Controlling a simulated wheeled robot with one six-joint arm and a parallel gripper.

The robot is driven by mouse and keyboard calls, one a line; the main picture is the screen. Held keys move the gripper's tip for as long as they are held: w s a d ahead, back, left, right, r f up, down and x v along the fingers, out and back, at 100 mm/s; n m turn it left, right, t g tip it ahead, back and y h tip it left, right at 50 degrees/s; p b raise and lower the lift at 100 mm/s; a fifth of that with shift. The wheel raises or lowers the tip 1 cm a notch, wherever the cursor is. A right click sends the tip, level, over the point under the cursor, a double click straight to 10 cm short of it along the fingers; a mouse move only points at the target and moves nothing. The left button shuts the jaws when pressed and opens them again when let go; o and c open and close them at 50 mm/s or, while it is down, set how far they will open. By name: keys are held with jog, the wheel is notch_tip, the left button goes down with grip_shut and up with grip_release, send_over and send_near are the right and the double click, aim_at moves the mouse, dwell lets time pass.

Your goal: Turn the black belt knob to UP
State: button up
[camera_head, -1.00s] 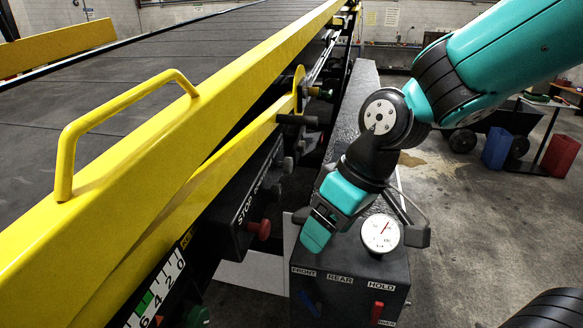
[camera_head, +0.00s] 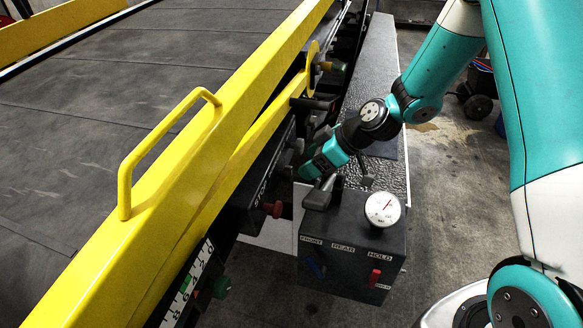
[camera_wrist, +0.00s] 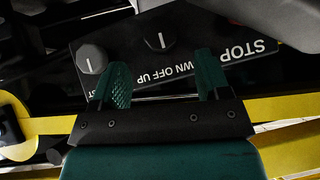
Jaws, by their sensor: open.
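In the wrist view a black knob (camera_wrist: 160,41) with a white pointer line sits on the dark control panel (camera_wrist: 262,46). The line stands nearly upright in the picture. The lettering beside it reads OFF and UP, with part of another word by a finger. The first knob lies just beyond the gap. In the head view my gripper (camera_head: 307,168) reaches the panel side; the knobs there are hidden or too small to read.
The yellow rail (camera_head: 215,130) with its handle (camera_head: 150,150) runs along the belt. A red button (camera_head: 272,208) and green knob (camera_head: 221,286) stick out nearby. A black box with a gauge (camera_head: 383,208), red lever (camera_head: 375,276) and blue lever (camera_head: 315,267) stands below my arm.

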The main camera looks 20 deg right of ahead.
aim_at(292, 174)
jog(key=p+x, duration=0.2)
jog(key=x, duration=0.5)
jog(key=shift+a, duration=0.1)
jog(key=c, duration=0.9)
